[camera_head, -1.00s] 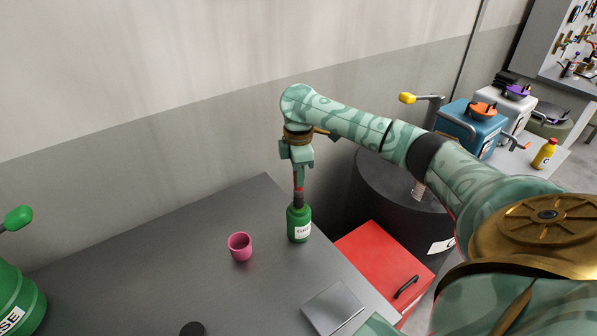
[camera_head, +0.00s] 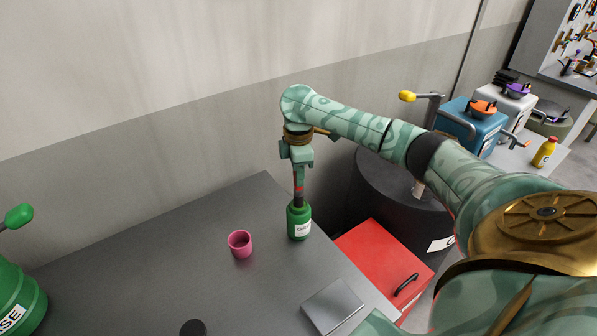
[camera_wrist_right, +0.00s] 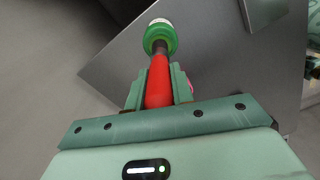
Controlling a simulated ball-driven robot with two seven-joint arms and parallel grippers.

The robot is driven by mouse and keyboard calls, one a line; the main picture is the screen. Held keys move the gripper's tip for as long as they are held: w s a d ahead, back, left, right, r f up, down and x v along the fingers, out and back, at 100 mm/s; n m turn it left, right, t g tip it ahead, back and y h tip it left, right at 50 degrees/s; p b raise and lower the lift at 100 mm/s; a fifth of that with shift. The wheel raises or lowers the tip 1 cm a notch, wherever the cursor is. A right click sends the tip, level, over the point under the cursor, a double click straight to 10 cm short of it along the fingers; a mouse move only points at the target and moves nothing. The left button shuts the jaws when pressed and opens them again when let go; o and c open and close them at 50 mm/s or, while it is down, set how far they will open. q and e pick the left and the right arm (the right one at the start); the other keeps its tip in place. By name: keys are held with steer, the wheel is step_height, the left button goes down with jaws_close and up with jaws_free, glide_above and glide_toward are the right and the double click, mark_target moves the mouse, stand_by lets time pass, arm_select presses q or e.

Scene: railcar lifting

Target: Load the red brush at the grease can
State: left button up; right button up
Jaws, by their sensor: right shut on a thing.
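My right gripper (camera_head: 297,160) is shut on the red brush (camera_head: 299,182) and holds it upright, pointing down. The brush's dark lower end meets the top of the small green can (camera_head: 298,224), which stands on the grey table and has a white label. I cannot tell how deep the brush tip is, as the can hides it. In the right wrist view the red handle (camera_wrist_right: 158,82) runs between the jaws (camera_wrist_right: 159,88) toward the green can (camera_wrist_right: 160,36). My left gripper is not in view.
A pink cup (camera_head: 240,244) stands left of the can. A flat grey plate (camera_head: 333,305) lies near the table's (camera_head: 150,245) right edge. A larger green container (camera_head: 20,295) with a cut-off label is at far left. A red drawer unit (camera_head: 380,262) and dark drum (camera_head: 375,185) stand right.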

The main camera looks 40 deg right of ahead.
steer(key=shift+s+f+p, duration=0.1)
steer(key=shift+f+p, duration=0.05)
steer(key=shift+p, duration=0.5)
stand_by(1.7)
step_height(320, 180, up, 2)
steer(key=p, duration=0.3)
step_height(320, 180, up, 5)
steer(key=p, duration=0.7)
steer(key=shift+p, duration=0.3)
stand_by(0.4)
